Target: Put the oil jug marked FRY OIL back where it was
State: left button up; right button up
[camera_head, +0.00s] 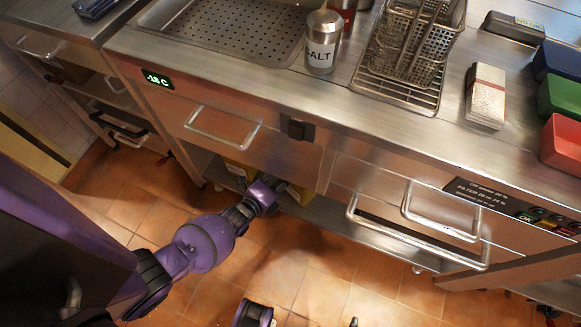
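My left arm reaches in from the left, and my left gripper (278,188) is low under the counter front, at the lower shelf. Its fingers are small and partly hidden, so I cannot tell whether they are open or shut. A purple part of mine shows at the bottom edge; my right gripper cannot be made out.
The steel counter carries a perforated tray (225,30), a SALT shaker (323,45), fry baskets (415,40), a stack of pale cloths or pads (487,95) and coloured bins (562,100). Drawer handles (415,235) jut from the front. The tiled floor (320,285) is clear.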

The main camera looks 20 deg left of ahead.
pick_arm(q)
jog(key=p+v, duration=0.1)
jog(key=v, duration=0.5)
jog(key=shift+s, duration=0.25)
jog(key=shift+a+r, duration=0.1)
jog(key=s+d+n+g+y, duration=0.25)
jog(key=s+n, duration=0.85)
jog(key=s, duration=0.6)
jog(key=s+a+r+n+g, duration=0.2)
jog(key=s+r+n+g, duration=0.2)
jog(key=s+r+n, duration=0.5)
jog(key=s+n+y, duration=0.1)
jog(key=s+n, duration=0.1)
jog(key=s, duration=0.2)
jog(key=shift+r+n, duration=0.2)
jog(key=shift+n, duration=0.1)
jog(key=shift+w+a, duration=0.1)
